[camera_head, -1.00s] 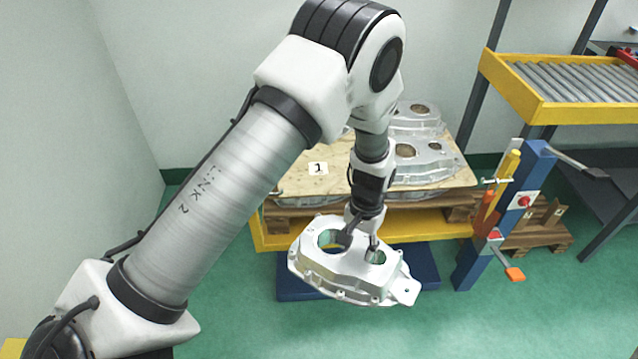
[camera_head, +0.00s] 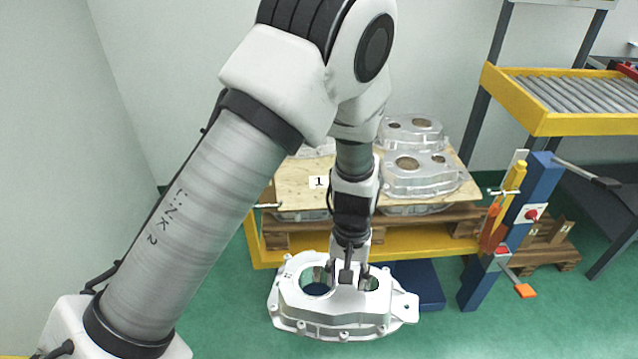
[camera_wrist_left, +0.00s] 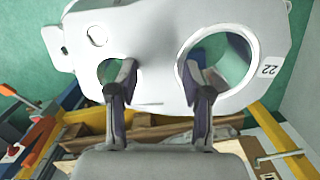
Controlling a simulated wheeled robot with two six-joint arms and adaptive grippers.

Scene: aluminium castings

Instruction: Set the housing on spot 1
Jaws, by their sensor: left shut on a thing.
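The housing (camera_head: 345,306) is a silver-grey casting with two round openings. It hangs roughly level in front of the pallet stack in the head view, clear of the plywood sheet. My left gripper (camera_head: 350,280) comes down from above and is shut on the web between the two openings. In the left wrist view the fingers (camera_wrist_left: 161,88) reach into the openings of the housing (camera_wrist_left: 155,40), which bears a label "22". Spot 1 is marked by a white tag "1" (camera_head: 319,182) on the plywood sheet (camera_head: 293,188). My left arm hides part of the sheet. My right gripper is out of view.
Other housings stand on the sheet, at front right (camera_head: 425,178) and back right (camera_head: 418,128); one at back left is partly hidden. A blue post with clamps (camera_head: 506,235) stands right of the pallet. A yellow-framed roller conveyor (camera_head: 565,122) is at upper right.

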